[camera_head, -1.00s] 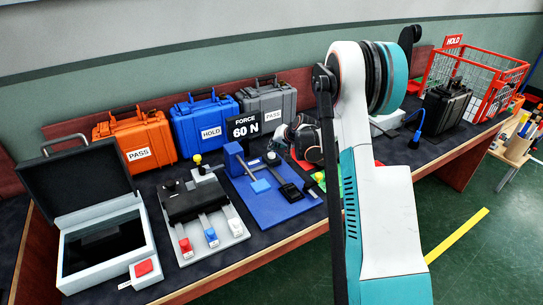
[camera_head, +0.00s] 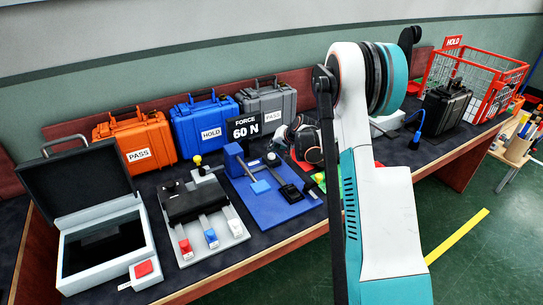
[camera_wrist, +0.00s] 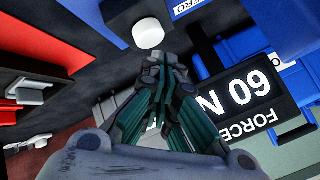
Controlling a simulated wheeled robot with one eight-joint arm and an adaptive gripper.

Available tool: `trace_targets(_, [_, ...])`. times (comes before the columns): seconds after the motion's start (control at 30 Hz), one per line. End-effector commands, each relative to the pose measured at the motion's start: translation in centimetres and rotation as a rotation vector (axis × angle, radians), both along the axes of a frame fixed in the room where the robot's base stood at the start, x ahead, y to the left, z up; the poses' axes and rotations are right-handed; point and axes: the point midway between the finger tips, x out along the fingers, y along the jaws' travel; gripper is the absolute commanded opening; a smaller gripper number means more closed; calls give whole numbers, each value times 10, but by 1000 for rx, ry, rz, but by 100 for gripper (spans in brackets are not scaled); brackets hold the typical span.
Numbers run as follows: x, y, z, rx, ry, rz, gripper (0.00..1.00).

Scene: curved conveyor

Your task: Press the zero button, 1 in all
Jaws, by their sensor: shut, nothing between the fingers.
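A round white button (camera_wrist: 148,33) shows in the wrist view just beyond my fingertips, with a visible gap in the picture. A white label reading ZERO (camera_wrist: 190,6) lies to its right, cut by the top edge. My gripper (camera_wrist: 160,68) is shut and empty, its fingertips pointing toward the button. I cannot tell the height of the fingertips above it. In the head view my gripper (camera_head: 292,134) is over the bench, right of the FORCE 60 N display (camera_head: 243,130), partly hidden by my arm. The button is not clear there.
The display also stands close to my fingers in the wrist view (camera_wrist: 242,98). A blue fixture (camera_head: 275,200) and a grey fixture with coloured switches (camera_head: 218,238) lie left of my arm. Orange (camera_head: 133,140), blue (camera_head: 203,122) and grey (camera_head: 268,103) cases stand behind.

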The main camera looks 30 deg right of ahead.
Motion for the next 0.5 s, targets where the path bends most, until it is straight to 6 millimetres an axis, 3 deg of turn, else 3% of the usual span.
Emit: trace_targets(0.5, [0,0,-8,0,0,0,0])
